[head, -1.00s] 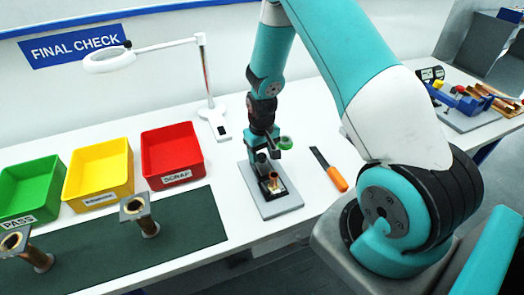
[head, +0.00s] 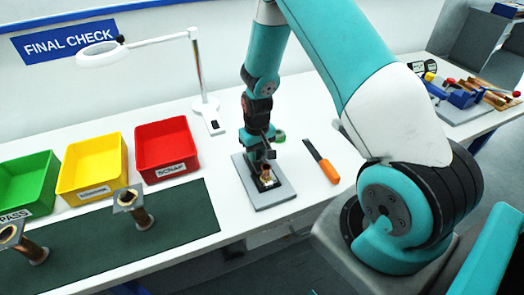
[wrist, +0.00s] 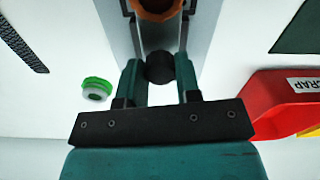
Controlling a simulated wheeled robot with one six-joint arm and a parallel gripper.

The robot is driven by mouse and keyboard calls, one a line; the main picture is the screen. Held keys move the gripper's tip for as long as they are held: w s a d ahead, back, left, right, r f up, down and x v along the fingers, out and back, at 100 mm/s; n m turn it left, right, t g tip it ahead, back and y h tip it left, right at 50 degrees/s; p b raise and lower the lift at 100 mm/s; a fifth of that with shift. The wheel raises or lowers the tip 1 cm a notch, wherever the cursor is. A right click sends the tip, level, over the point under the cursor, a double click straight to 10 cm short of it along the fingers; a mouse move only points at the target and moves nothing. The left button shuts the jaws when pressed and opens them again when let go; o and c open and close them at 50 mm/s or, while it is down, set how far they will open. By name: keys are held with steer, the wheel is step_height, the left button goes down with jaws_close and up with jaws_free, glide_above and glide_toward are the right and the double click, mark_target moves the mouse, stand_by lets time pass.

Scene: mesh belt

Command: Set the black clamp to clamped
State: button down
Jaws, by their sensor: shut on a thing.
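The black clamp stands on a grey base plate (head: 247,189) on the white bench. In the wrist view its round black knob (wrist: 160,68) sits between the two teal fingers of my gripper (wrist: 160,80), which are shut on it. In the head view my gripper (head: 266,154) is low over the plate and hides most of the clamp. A copper part (head: 266,176) is in the fixture just in front of it; its orange-brown rim (wrist: 158,8) shows at the top of the wrist view. The clamp's exact arm angle is hidden.
A green-and-white round item (wrist: 96,89) lies beside the plate. An orange-handled tool (head: 328,170) lies to the right. The red bin (head: 165,143), yellow bin (head: 92,165) and lamp (head: 203,105) stand left. Copper parts stand on the dark mat (head: 180,216).

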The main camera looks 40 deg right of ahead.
mark_target(258, 153)
steer(key=shift+s+a, duration=0.1)
steer(key=shift+a, duration=0.2)
steer(key=shift+d, duration=0.1)
steer(key=c, duration=0.8)
jaws_free()
steer(key=shift+s, duration=0.15)
steer(key=shift+d, duration=0.15)
steer(key=shift+r, duration=0.3)
step_height(258, 153, up, 17)
steer(key=b, duration=0.3)
steer(key=shift+b, duration=0.35)
steer(key=shift+f, duration=0.1)
